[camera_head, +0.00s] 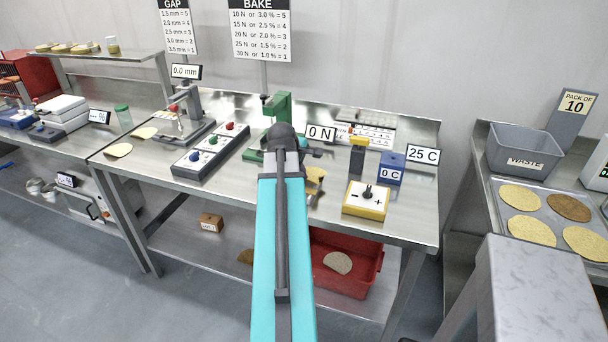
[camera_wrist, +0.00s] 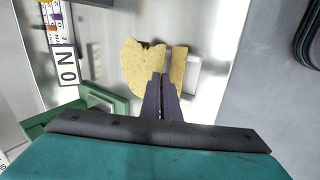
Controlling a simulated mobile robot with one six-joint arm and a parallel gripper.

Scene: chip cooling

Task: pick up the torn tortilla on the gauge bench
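The torn tortilla (camera_head: 316,174) shows on the gauge bench (camera_head: 412,215) just right of my arm, partly hidden by it. In the wrist view it is a wide tan piece (camera_wrist: 140,66) with a jagged edge, beside a narrow strip (camera_wrist: 178,64) with a slim gap between them. My gripper (camera_wrist: 162,76) has its dark fingers close together, a thin gap between them, their tips over the lower part of the tortilla. I cannot tell whether they touch or pinch it. In the head view my arm hides the fingertips.
A green press (camera_head: 283,105) with a "0 N" display (camera_head: 320,133) stands by my gripper. A red bin (camera_head: 340,285) sits below; a grey waste bin (camera_head: 525,150) stands far right.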

